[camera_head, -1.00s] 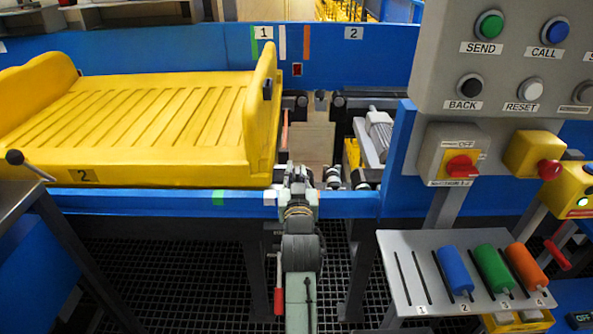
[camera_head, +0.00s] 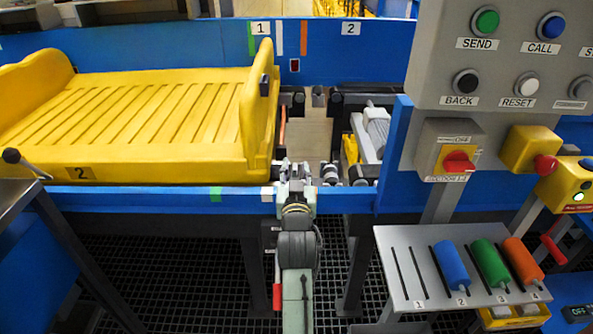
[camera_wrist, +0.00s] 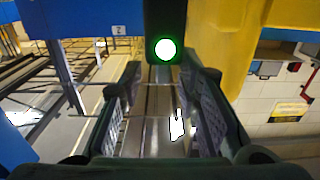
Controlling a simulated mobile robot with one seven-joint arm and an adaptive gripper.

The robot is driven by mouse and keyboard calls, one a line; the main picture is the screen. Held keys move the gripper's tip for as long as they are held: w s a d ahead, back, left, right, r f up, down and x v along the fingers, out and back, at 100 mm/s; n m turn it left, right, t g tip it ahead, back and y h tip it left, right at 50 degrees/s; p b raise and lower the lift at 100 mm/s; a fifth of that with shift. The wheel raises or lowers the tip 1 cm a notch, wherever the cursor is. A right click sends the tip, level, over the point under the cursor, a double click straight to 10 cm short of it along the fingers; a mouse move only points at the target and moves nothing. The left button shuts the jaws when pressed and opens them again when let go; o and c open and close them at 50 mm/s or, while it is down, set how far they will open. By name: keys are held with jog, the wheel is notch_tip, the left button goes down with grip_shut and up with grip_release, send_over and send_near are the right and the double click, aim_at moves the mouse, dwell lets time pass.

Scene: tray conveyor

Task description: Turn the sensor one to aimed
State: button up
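In the wrist view, a dark block (camera_wrist: 165,15) with a bright round green-rimmed lamp (camera_wrist: 165,49) stands straight ahead; it may be sensor one, but no label shows. My gripper (camera_wrist: 164,88) is open, its two dark fingers apart with the block beyond and between them. No contact is visible. In the head view, my gripper (camera_head: 296,172) is over the front blue rail (camera_head: 130,198), beside its white mark, and hides what is behind it. A small dark device with a red face (camera_head: 294,65) is on the far blue wall, below label 1.
The yellow tray (camera_head: 160,170) marked 2 sits on the conveyor close left of my gripper. To the right are a grey button panel (camera_head: 500,80), a red rotary switch (camera_head: 459,162) and a slotted plate (camera_head: 400,237) with blue, green and orange cylinders.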

jog(key=s, duration=0.7)
jog(key=shift+s, duration=0.2)
jog(key=shift+s, duration=0.1)
jog(key=w+b, duration=0.1)
jog(key=w, duration=0.2)
jog(key=w+b, duration=0.2)
jog(key=w, duration=0.2)
jog(key=shift+a+r, duration=0.15)
jog(key=shift+w, duration=0.4)
dwell(0.4)
grip_shut()
